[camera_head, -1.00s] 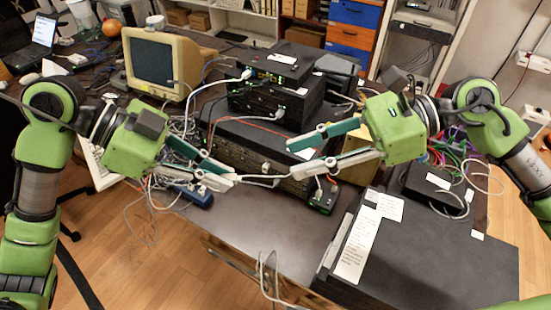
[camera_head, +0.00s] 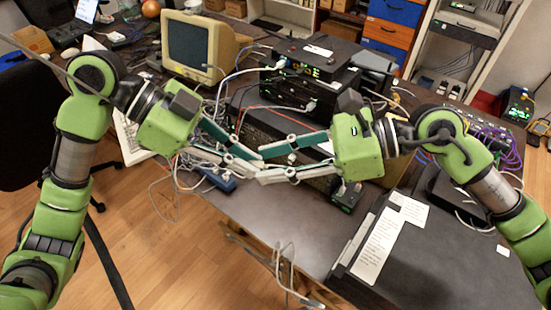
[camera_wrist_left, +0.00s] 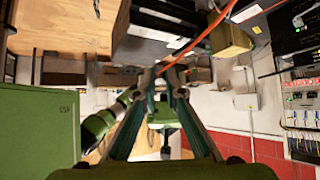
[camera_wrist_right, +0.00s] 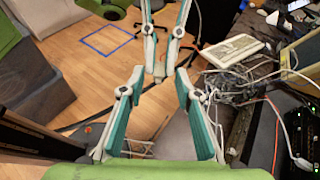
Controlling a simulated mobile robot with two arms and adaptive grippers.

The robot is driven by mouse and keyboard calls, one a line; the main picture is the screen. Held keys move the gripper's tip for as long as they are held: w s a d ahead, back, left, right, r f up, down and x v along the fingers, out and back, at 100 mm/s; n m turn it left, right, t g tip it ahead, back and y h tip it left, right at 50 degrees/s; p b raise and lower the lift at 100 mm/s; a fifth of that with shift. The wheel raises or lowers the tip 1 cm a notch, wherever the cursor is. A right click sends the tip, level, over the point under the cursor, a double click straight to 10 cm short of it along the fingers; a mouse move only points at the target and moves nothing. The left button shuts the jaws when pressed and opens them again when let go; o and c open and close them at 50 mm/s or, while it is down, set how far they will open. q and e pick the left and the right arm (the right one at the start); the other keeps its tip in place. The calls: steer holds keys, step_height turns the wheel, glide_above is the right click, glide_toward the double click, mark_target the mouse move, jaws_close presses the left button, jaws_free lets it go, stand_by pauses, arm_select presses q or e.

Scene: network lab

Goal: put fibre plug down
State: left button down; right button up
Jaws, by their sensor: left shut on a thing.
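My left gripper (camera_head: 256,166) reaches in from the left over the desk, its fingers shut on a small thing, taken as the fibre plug. A small pale piece (camera_wrist_right: 159,72) shows at its fingertips in the right wrist view, too small to make out clearly.
Stacked black network units (camera_head: 285,92) stand behind the grippers, with loose cables around. A beige monitor (camera_head: 190,45) is at the back left. A dark case with paper labels (camera_head: 378,245) lies front right. The grey desk top (camera_head: 285,215) is fairly clear in front.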

steer(key=c, duration=0.7)
steer(key=o, duration=0.7)
steer(key=v, duration=1.2)
